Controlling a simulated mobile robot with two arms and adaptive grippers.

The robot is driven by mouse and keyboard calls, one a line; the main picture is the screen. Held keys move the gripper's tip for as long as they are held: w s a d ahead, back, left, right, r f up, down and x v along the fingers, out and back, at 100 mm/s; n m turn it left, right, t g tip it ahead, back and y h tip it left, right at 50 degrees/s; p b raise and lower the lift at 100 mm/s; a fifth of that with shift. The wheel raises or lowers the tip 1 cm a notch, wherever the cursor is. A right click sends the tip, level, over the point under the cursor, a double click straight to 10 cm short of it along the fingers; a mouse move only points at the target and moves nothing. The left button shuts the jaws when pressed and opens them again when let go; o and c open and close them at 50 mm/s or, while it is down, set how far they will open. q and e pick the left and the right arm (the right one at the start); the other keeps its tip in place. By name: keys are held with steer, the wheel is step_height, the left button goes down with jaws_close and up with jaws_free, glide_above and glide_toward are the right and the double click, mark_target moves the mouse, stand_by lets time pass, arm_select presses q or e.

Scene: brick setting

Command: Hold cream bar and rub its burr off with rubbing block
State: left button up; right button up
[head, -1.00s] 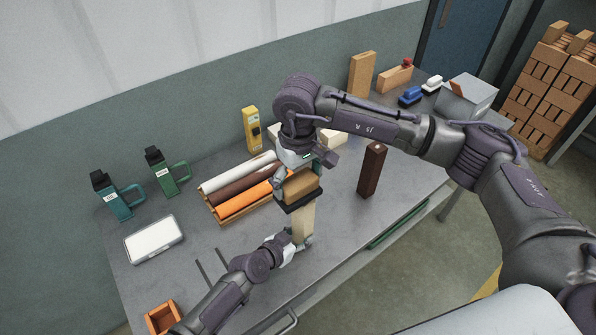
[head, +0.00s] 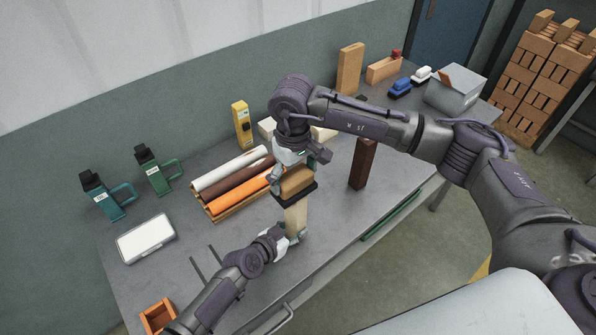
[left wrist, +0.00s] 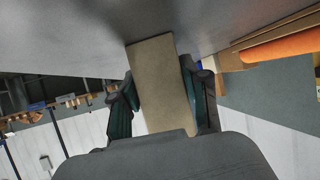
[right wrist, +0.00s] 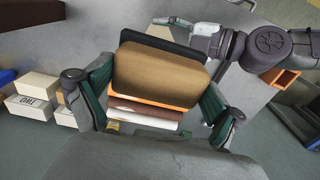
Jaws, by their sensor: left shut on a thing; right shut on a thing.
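The cream bar (head: 296,216) stands upright above the grey table. My left gripper (head: 291,237) is shut on its lower part. In the left wrist view the cream bar (left wrist: 160,85) lies between both fingers. The rubbing block (head: 297,180), tan with a black sole, is at the bar's upper end. My right gripper (head: 287,170) is shut on it from above. In the right wrist view the block (right wrist: 160,75) sits between both fingers and hides most of the bar. I cannot tell whether the sole touches the bar. No burr can be made out.
A rack with white, brown and orange rolls (head: 237,184) lies left of the block. A dark brown block (head: 362,163) stands to the right. Table between is bare.

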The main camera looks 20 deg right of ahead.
steer(key=shift+s+a, duration=0.5)
steer(key=shift+a, duration=0.2)
steer(key=shift+r, duration=4.1)
steer(key=shift+f, duration=0.1)
